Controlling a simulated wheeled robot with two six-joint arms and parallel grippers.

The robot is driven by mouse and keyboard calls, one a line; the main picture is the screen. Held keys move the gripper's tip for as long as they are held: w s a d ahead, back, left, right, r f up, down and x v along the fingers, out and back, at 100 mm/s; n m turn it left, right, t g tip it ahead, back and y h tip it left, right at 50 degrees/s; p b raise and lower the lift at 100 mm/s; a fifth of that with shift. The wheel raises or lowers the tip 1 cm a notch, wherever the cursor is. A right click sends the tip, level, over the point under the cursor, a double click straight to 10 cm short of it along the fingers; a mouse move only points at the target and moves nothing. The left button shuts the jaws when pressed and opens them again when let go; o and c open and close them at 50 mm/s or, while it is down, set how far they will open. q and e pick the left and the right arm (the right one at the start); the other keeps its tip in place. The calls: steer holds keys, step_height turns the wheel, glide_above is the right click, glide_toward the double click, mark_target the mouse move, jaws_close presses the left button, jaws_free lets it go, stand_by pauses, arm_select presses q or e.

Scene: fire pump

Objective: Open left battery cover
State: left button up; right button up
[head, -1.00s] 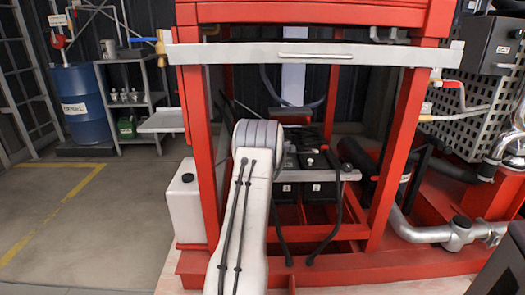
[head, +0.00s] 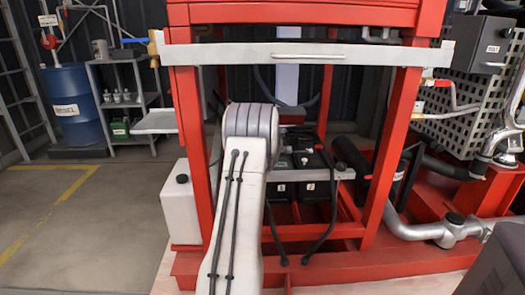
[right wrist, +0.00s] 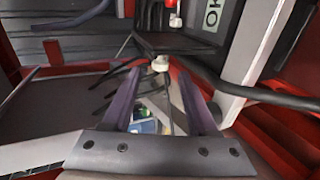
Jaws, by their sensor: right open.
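Two black batteries sit side by side in the red frame in the head view, the left battery (head: 282,190) and the right battery (head: 312,188). Their dark tops carry cables and small fittings. I cannot pick out the left cover clearly, as a pale arm of mine partly blocks that side. My right gripper (right wrist: 160,82) is open in the right wrist view, its two purple-grey fingers apart. A small whitish knob (right wrist: 160,63) shows just beyond and between the fingertips; I cannot tell whether they touch anything. My left gripper is not seen.
A silver crossbar (head: 300,54) spans the red frame (head: 393,150) above the batteries. Black cables (head: 332,215) hang in front of them. A white tank (head: 181,208) stands at left, with a blue drum (head: 75,110) and shelf (head: 128,100) behind. The left floor is open.

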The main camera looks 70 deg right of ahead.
steer(key=v, duration=0.5)
steer(key=shift+s+a+r+p, duration=0.15)
steer(key=shift+a+p, duration=0.15)
steer(key=shift+p, duration=0.05)
